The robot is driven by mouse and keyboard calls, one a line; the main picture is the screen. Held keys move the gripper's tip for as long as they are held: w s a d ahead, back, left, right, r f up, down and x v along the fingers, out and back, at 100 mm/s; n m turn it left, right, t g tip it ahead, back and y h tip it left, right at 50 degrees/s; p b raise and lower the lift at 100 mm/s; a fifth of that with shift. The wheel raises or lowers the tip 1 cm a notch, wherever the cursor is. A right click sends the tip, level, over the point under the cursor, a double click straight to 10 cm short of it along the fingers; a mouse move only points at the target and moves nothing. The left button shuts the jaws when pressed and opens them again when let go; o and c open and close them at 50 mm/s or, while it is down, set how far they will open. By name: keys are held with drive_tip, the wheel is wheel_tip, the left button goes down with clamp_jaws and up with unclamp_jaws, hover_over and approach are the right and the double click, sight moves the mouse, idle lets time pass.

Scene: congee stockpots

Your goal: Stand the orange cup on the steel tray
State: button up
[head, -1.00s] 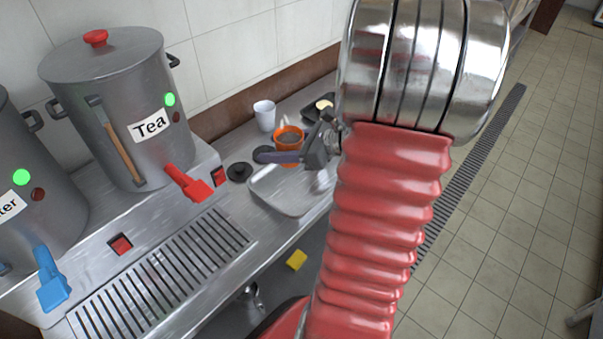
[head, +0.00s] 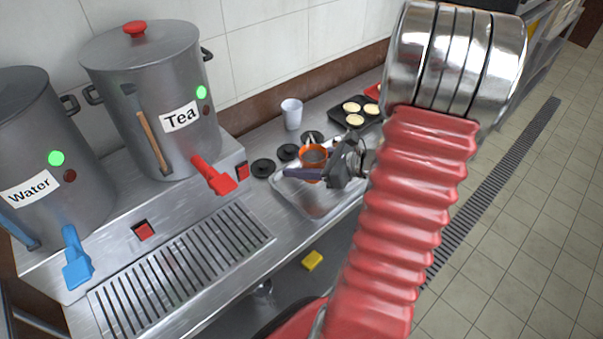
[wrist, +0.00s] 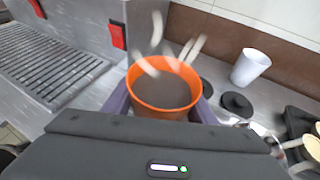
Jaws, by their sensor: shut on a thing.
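The orange cup (head: 313,158) is full of a dark, steaming drink, and it is upright. My gripper (head: 314,172) is shut on it, with a purple finger on either side in the wrist view, where the cup (wrist: 166,88) fills the middle. The steel tray (head: 318,203) lies on the counter below and around the cup in the head view. The cup appears over the tray's back part. I cannot tell whether its base touches the tray, as my gripper hides it.
A white cup (head: 291,113) stands at the back by the wall. Black lids (head: 263,168) lie left of the tray. A dark baking tin (head: 346,123) with pale rounds is behind my wrist. The Tea pot (head: 150,100) and its red tap (head: 214,176) stand to the left.

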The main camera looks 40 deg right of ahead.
sight(301, 183)
drive_tip(key=shift+f, duration=0.15)
drive_tip(key=shift+f, duration=1.95)
drive_tip(key=shift+f, duration=0.1)
drive_tip(key=o, duration=1.2)
drive_tip(key=v, duration=1.2)
